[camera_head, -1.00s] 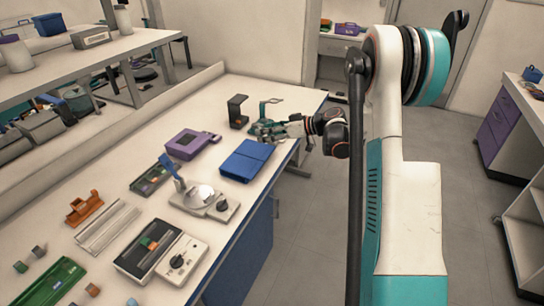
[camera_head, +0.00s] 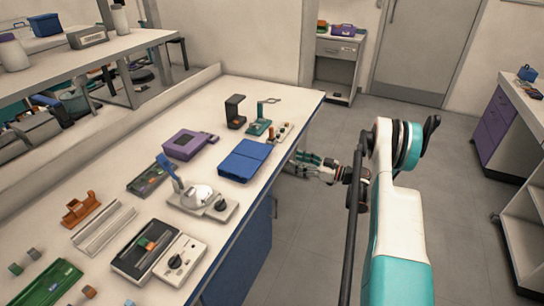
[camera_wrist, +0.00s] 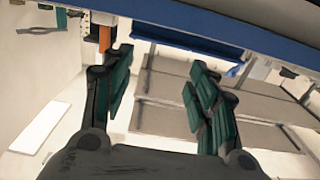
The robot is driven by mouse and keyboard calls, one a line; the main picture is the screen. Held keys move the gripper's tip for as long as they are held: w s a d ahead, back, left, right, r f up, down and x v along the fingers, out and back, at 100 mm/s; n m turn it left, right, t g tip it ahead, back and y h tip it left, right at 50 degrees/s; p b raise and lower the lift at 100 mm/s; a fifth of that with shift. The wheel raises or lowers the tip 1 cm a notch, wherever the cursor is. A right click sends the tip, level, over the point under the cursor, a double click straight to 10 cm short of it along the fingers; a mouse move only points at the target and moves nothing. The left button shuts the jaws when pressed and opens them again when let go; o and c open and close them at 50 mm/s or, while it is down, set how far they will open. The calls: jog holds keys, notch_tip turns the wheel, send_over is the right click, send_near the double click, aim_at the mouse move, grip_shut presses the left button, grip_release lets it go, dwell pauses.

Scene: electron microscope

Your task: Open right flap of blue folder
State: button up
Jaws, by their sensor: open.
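The blue folder (camera_head: 246,160) lies flat on the bench near its right edge, in the head view. A seam runs across it and both its parts look closed. My gripper (camera_head: 292,165) is beside the bench's right edge, to the right of the folder and apart from it. In the wrist view my gripper (camera_wrist: 160,85) shows its two green and black fingers spread wide with nothing between them. I cannot make out the folder for certain in the wrist view.
On the white bench (camera_head: 225,215), a purple device (camera_head: 186,144) stands left of the folder and a white instrument (camera_head: 203,198) in front. A black stand (camera_head: 235,111) and a green stand (camera_head: 260,122) are behind it. The floor right of the bench is clear.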

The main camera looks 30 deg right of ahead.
aim_at(264, 152)
jog(key=b+x, duration=0.3)
jog(key=x, duration=0.9)
jog(key=shift+a, duration=0.1)
jog(key=shift+c, duration=0.3)
jog(key=shift+r, duration=0.1)
grip_shut()
